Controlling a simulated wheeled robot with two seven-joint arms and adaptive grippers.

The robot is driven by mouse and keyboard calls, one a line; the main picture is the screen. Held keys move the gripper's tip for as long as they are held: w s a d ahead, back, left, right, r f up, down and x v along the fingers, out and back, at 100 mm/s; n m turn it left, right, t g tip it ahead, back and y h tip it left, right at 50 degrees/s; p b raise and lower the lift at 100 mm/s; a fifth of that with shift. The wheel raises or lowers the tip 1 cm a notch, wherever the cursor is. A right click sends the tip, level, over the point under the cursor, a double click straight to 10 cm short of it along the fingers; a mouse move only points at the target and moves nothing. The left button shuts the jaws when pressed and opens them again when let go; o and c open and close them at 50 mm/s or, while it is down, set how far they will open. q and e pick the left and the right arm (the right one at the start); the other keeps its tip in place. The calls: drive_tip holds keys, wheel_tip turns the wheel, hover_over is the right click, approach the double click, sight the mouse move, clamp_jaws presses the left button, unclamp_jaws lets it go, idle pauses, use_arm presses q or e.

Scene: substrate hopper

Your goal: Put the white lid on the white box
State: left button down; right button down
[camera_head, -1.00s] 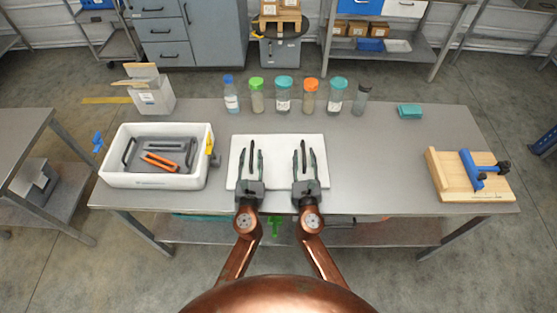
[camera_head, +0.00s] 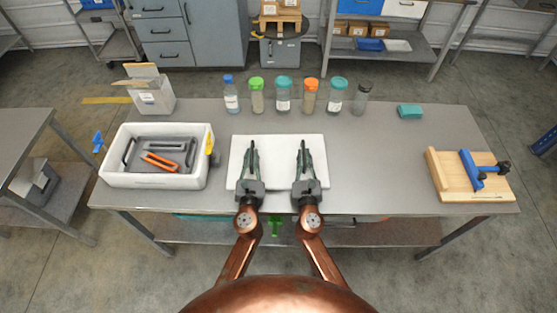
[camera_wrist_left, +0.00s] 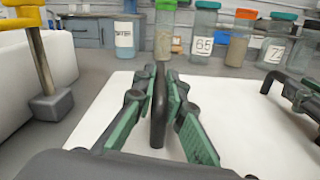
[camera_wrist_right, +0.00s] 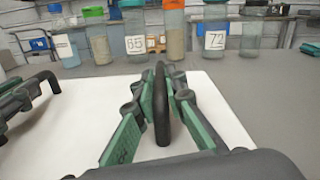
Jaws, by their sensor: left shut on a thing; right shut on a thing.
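The white lid (camera_head: 278,148) lies flat on the table, with two black handles. My left gripper (camera_head: 250,148) is shut on the lid's left handle, which shows between its fingers in the left wrist view (camera_wrist_left: 158,110). My right gripper (camera_head: 304,148) is shut on the right handle, seen upright between the fingers in the right wrist view (camera_wrist_right: 161,105). The white box (camera_head: 155,182) stands open at the left of the table. Inside it are a dark grey tray-like item (camera_head: 165,144) and an orange-handled item (camera_head: 160,161).
Several capped bottles (camera_head: 283,97) stand behind the lid. A wooden board with a blue clamp (camera_head: 459,186) is at the right. The table between lid and board is clear.

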use_arm(q)
drive_tip(key=shift+r, duration=0.1)
use_arm(e)
drive_tip(key=shift+r, duration=0.1)
idle(0.3)
